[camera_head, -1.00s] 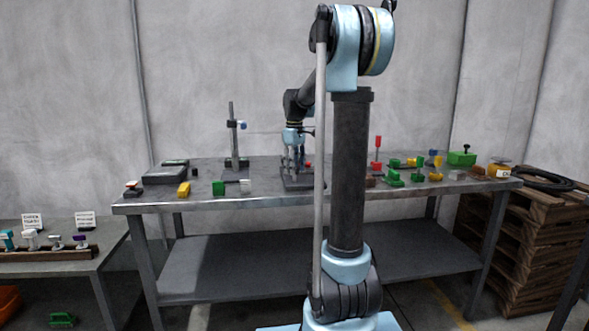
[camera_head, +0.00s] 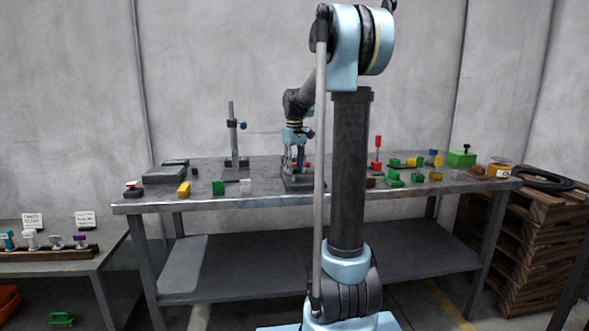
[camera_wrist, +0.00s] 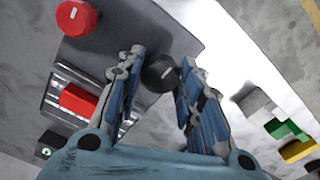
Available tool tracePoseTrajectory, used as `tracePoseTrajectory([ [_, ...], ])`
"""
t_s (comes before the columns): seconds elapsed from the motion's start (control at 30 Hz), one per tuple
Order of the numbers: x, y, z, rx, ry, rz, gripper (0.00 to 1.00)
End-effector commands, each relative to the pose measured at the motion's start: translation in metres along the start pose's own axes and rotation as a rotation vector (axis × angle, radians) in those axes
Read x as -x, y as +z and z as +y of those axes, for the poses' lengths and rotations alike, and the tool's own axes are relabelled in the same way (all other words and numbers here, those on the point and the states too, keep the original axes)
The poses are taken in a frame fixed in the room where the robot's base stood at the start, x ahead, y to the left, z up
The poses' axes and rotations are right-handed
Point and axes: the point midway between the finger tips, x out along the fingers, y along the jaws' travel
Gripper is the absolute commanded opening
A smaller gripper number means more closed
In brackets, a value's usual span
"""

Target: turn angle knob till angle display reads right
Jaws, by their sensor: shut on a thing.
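My gripper (camera_wrist: 162,60) points down over the workbench, with its two blue-grey fingers on either side of a black round knob (camera_wrist: 159,74) with a white mark on top. The jaws are shut on this knob. In the head view my gripper (camera_head: 294,160) is low over a dark fixture (camera_head: 300,183) in the middle of the bench. A red round knob (camera_wrist: 72,17) with a white mark lies to the upper left in the wrist view. I cannot read an angle display.
A red block (camera_wrist: 78,100) sits on a slotted grey rail left of my fingers. On the bench (camera_head: 270,200), a post stand (camera_head: 232,130) is left of my gripper, and green and yellow blocks (camera_head: 410,170) are to the right. Grey, green and yellow blocks (camera_wrist: 280,128) also show in the wrist view.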

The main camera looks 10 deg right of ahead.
Motion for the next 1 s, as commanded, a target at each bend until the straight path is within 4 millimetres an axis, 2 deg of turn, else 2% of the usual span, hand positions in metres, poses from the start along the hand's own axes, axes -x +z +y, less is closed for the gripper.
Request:
tracePoseTrajectory([
  [0.27,0.0,-0.002,0.001,-0.004,0.002,0.003,0.1],
  [0.3,0.0,-0.002,0.001,-0.004,0.002,0.003,0.38],
  [0.37,0.0,-0.001,0.001,-0.004,0.002,0.003,0.52],
  [0.4,0.0,-0.001,0.001,-0.004,0.002,0.003,0.55],
  [0.77,0.002,-0.001,0.0,-0.002,0.001,0.002,0.55],
  [0.87,0.009,-0.001,0.0,-0.002,0.001,0.001,0.55],
  [1.0,0.028,-0.001,0.0,-0.002,0.0,0.001,0.55],
])
